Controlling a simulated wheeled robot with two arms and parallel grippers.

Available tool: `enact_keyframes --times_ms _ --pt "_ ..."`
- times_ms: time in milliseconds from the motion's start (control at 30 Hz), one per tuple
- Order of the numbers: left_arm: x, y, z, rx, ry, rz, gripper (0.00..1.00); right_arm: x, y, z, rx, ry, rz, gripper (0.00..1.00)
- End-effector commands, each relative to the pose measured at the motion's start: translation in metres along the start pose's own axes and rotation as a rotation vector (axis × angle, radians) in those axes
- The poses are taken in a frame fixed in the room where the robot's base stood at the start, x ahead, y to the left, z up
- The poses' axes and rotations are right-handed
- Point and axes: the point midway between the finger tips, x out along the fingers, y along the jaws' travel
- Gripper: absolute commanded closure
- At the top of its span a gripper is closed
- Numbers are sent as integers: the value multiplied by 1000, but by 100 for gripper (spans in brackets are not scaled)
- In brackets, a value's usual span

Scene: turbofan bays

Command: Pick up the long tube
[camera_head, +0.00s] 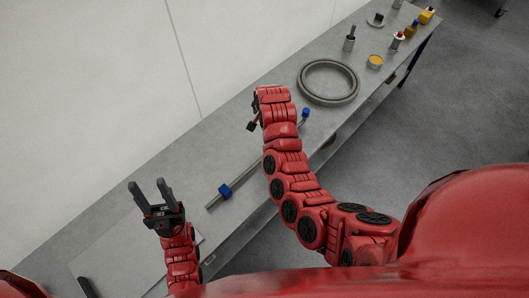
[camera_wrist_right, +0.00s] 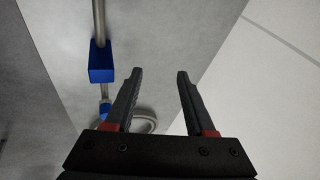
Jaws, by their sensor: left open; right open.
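The long tube (camera_head: 243,175) is thin and grey and lies diagonally on the grey bench, with a blue block (camera_head: 224,190) near its near end and another blue block (camera_head: 305,113) at its far end. My right arm hides part of its middle. In the right wrist view the tube (camera_wrist_right: 98,18) runs left of my right gripper (camera_wrist_right: 160,73), which is open, empty and apart from it. In the head view the right gripper shows only as a small dark part beside the tube. My left gripper (camera_head: 148,186) is open and empty, left of the tube's near end.
A large grey ring (camera_head: 328,82) lies on the bench beyond the tube. Several small containers, including a yellow-topped tin (camera_head: 375,62) and a dark cup (camera_head: 349,43), stand farther back. A pale wall (camera_head: 90,90) runs along the bench's left side. The floor (camera_head: 440,120) to the right looks clear.

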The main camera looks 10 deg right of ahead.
Motion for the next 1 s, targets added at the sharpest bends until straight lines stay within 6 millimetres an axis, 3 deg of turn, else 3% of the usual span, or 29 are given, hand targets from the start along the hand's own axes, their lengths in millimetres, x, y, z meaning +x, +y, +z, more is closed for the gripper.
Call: enact_keyframes --times_ms 33,200,367,467,767,867,1000 --pt "5 0 -1 0 0 0 50 -15 2 4 22 -52 59 45" --pt "9 0 -2 0 0 0 50 -51 27 26 85 -197 257 45" --pt "9 0 -2 0 0 0 50 -67 40 37 113 -253 348 45" --pt "0 0 0 0 0 0 50 -58 46 44 117 -263 365 45" --pt "-55 3 9 0 0 0 50 9 71 63 115 -260 365 45" --pt "-62 3 10 0 0 0 50 25 76 67 115 -260 363 45" --pt "-49 2 8 0 0 0 50 33 79 70 115 -263 364 45"
